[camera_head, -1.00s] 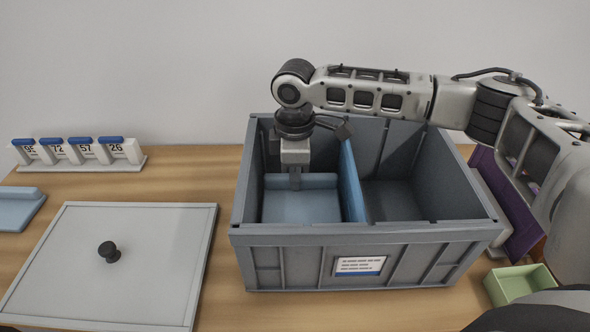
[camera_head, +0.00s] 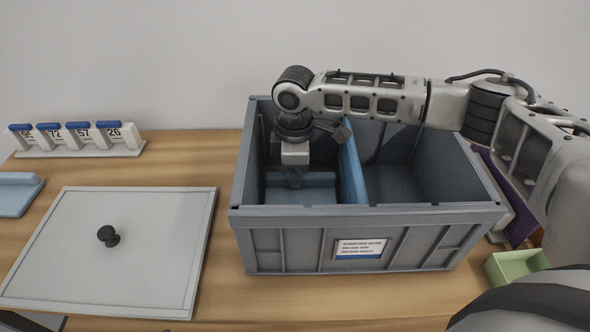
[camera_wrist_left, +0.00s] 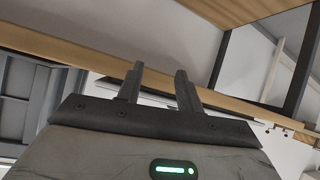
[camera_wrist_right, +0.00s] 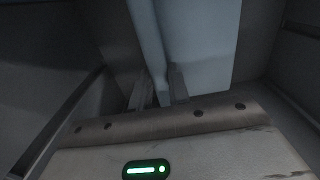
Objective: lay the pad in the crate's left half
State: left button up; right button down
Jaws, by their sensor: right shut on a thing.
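The blue pad (camera_head: 318,195), with a raised ridge along its back, is inside the left half of the grey crate (camera_head: 300,238). The crate's front wall hides its near part, and I cannot tell whether it touches the floor. My right gripper (camera_head: 295,184) reaches down into that half and is shut on the pad's ridge. In the right wrist view the fingers (camera_wrist_right: 160,88) clasp the ridge of the pale blue pad (camera_wrist_right: 205,45). A blue divider (camera_head: 352,175) stands just right of it. My left gripper (camera_wrist_left: 160,85) is open and empty in its wrist view.
The crate's right half (camera_head: 393,185) looks empty. A grey lid (camera_head: 150,255) with a black knob lies left of the crate. Another blue ridged piece (camera_head: 14,198) and a number-flap stand (camera_head: 75,145) are further left. A green box (camera_head: 515,265) sits at the right.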

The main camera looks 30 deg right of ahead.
jog(key=shift+f, duration=0.7)
jog(key=c, duration=1.2)
grip_release()
jog(key=shift+c, duration=0.2)
jog(key=shift+r+p, duration=0.9)
jog(key=shift+p, duration=0.2)
jog(key=shift+r+p, duration=0.9)
jog(key=shift+p, duration=0.1)
notch_tip(320, 180, up, 5)
jog(key=p, duration=0.5)
jog(key=shift+f, duration=0.2)
jog(key=shift+r+p, duration=0.6)
jog(key=shift+p, duration=0.3)
jog(key=shift+r, duration=0.1)
pick_arm(q)
jog(key=shift+g+y, duration=0.4)
jog(key=shift+y, duration=0.1)
jog(key=shift+s+a+r, duration=0.15)
jog(key=shift+a+r, duration=0.2)
jog(key=shift+r, duration=0.4)
jog(key=shift+s+a+r, duration=0.15)
jog(key=shift+a+r, duration=0.15)
jog(key=shift+r, duration=0.45)
jog(key=shift+s+a+r, duration=0.15)
jog(key=shift+a+r, duration=0.2)
jog(key=shift+r, duration=0.4)
pick_arm(e)
jog(key=shift+r, duration=1.2)
